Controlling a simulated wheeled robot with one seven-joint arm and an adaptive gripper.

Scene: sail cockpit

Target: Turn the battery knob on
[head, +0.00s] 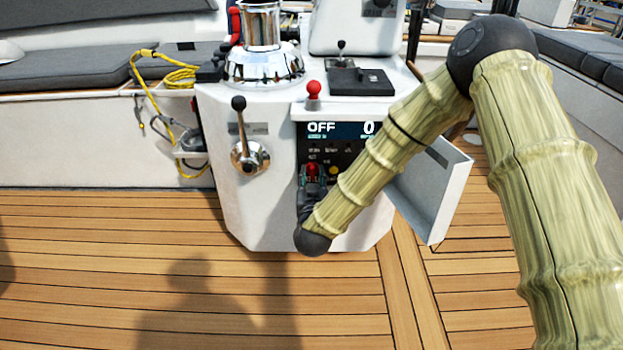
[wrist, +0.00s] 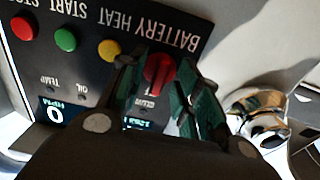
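The battery knob is red and sits on a dark control panel (head: 343,150) in the front of the white pedestal. In the wrist view the panel is upside down, and the red knob (wrist: 158,70) is beside the word BATTERY. My gripper (wrist: 163,85) has its green fingers close on either side of the knob, narrowed onto it. They partly hide the knob and its markings. In the head view my gripper (head: 312,180) is at the panel's lower left, with red showing between the fingers. The panel display (head: 340,129) reads OFF and 0.
A white panel door (head: 432,190) hangs open right of the panel, close to my forearm. A chrome lever (head: 248,155) is left of it, and a red-topped lever (head: 313,92) stands above. Yellow, green (wrist: 66,40) and red (wrist: 22,28) buttons sit beside the knob. The wooden deck in front is clear.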

